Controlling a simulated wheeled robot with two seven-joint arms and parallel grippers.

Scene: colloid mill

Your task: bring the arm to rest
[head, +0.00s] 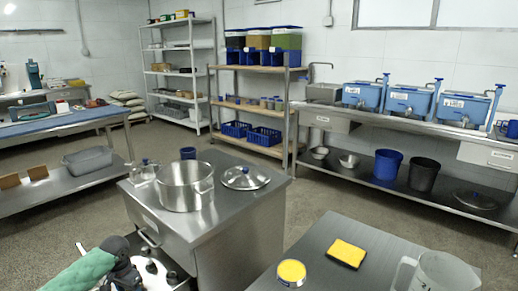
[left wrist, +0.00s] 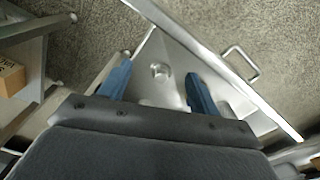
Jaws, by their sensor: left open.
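My left arm (head: 92,268), with a green sleeve and a dark joint, comes in at the lower left of the head view, beside the steel cabinet. Its fingers cannot be made out there. In the left wrist view my left gripper (left wrist: 158,72) shows two blue fingers spread apart with nothing held between them. Beyond the fingers are a steel surface with a round metal knob and a bar handle (left wrist: 241,64); I cannot tell how far off they are. My right gripper is in neither view.
A steel pot (head: 186,187) and a lid (head: 245,178) stand on the cabinet. A nearer table holds a yellow sponge (head: 346,253), a yellow-topped round container (head: 291,272) and a clear jug (head: 440,274). A cardboard box (left wrist: 11,76) is at the wrist view's left. Open floor lies behind.

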